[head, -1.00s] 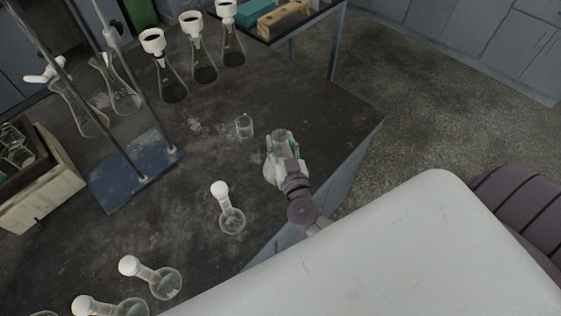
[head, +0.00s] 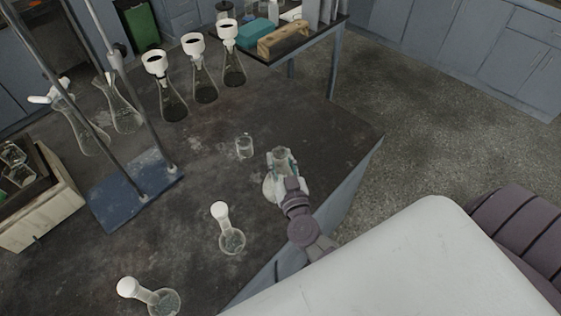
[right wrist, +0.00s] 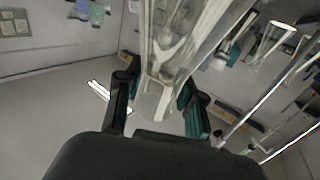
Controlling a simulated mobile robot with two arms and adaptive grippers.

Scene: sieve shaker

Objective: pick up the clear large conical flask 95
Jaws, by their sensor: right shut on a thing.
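The clear conical flask (head: 270,187) is near the table's right edge in the head view. Its neck is between the fingers of my right gripper (head: 284,166), which is shut on it. In the right wrist view the clear glass (right wrist: 172,50) fills the upper middle, between the teal-padded fingers of the right gripper (right wrist: 158,108). The flask looks roughly upright; I cannot tell whether its base touches the table. My left gripper does not show.
A small clear beaker (head: 244,147) stands just left of the flask. A white-stoppered round flask (head: 231,240) is nearer, with another (head: 163,301) below left. Several funnel-topped flasks (head: 205,85) stand behind. A stand with a blue base (head: 120,200) is at left.

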